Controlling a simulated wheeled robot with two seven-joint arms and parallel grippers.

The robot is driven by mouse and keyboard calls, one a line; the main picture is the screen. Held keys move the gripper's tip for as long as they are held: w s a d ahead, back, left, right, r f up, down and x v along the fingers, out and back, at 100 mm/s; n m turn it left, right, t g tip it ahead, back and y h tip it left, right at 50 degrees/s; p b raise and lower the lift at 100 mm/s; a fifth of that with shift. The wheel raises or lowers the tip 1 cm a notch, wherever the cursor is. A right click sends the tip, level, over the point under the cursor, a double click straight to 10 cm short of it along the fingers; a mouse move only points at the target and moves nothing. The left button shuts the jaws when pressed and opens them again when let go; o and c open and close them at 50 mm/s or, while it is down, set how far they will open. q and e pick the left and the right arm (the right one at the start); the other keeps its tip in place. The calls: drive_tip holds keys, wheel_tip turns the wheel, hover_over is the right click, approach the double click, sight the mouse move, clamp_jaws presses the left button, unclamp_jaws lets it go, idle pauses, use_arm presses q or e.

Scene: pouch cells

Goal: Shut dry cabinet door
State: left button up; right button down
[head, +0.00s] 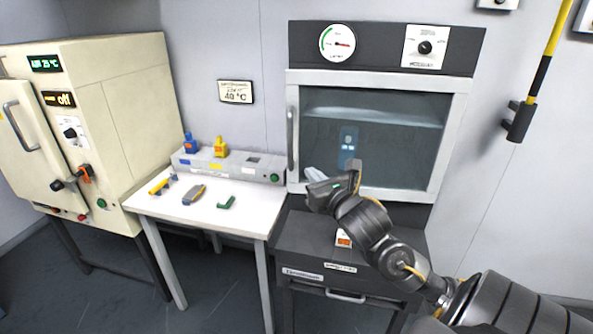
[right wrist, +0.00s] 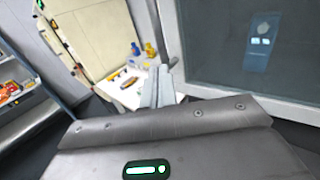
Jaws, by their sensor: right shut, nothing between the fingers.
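The dry cabinet (head: 388,45) stands at the back right, with a dark top panel. Its door (head: 458,140) has a pale frame around a glass pane and a vertical handle (head: 291,138) on its left side. The door looks flush or nearly flush with the cabinet; I cannot tell whether a small gap is left. My left gripper is out of view.
A white table (head: 245,223) with several small tools and a grey box (head: 240,165) stands left of the cabinet. A cream oven (head: 130,100) is further left. A dark drawer unit (head: 300,240) is below the cabinet. The floor in front is clear.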

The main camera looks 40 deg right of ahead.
sight(292, 153)
drive_tip(key=p+x, duration=0.1)
drive_tip(key=x, duration=0.3)
drive_tip(key=p+x, duration=0.2)
drive_tip(key=x, duration=0.2)
drive_tip(key=shift+w+d+r, duration=0.2)
drive_tip(key=shift+w+d, duration=0.1)
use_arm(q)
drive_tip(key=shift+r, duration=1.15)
use_arm(e)
drive_tip(key=shift+w+d+f, duration=0.15)
drive_tip(key=shift+w+f, duration=0.05)
drive_tip(key=shift+w, duration=0.5)
